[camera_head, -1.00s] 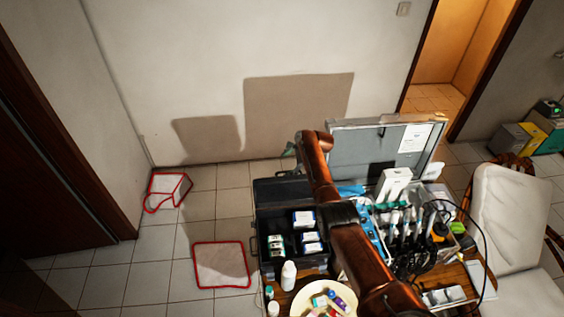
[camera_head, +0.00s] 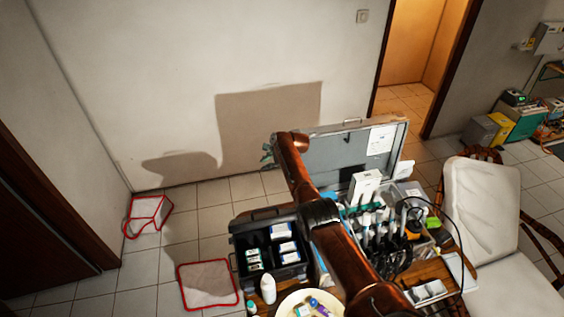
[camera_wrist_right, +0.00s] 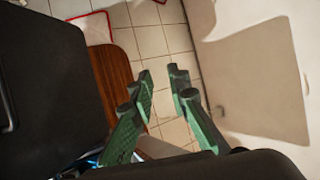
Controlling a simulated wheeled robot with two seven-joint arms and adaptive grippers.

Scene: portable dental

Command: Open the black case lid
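The black case (camera_head: 240,262) stands open at the left of the table, with its inside showing. Its lid (camera_head: 262,214) shows only as a narrow dark strip at the back, so its angle is hard to tell. My right arm crosses in front of the case's right side. My right gripper (camera_head: 267,153) is beyond and above the case, mostly hidden by the arm's end. In the right wrist view, its green fingers (camera_wrist_right: 162,96) are apart with nothing between them. A large black panel (camera_wrist_right: 55,75), apparently part of the case, is beside them at left. My left gripper is not in view.
A grey case lid (camera_head: 345,155) stands upright at the right of my arm. A dental unit with handpieces and cables (camera_head: 385,240), a white bottle (camera_head: 268,290) and a plate (camera_head: 288,307) crowd the table. A red-edged mat (camera_head: 208,284) lies on the floor.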

